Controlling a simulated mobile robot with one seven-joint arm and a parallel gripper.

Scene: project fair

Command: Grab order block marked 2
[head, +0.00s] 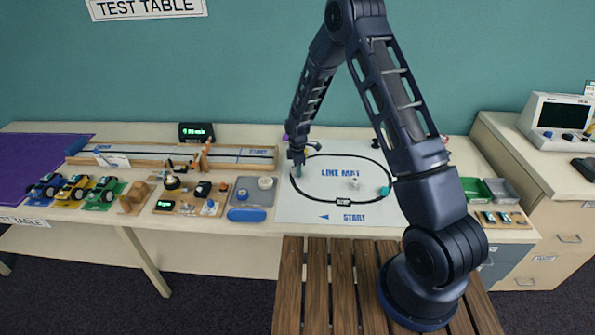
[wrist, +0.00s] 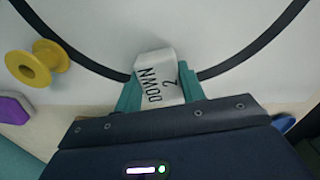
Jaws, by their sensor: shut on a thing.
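The white order block marked 2 (wrist: 157,66) shows in the wrist view, with the figure 2 and a word that seems to read DOWN upside down on its face. It sits tilted between the two teal fingers of my gripper (wrist: 160,93), which is shut on it. In the head view my gripper (head: 297,171) is low over the left side of the line mat (head: 325,205), by the black loop. The block cannot be made out there. I cannot tell whether it still touches the mat.
A yellow spool (wrist: 38,64) and a purple block (wrist: 13,107) lie near my gripper. A white piece (head: 353,183) and a teal piece (head: 384,190) stand on the mat. A grey tray (head: 247,198) and wooden track (head: 240,156) lie to the left.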

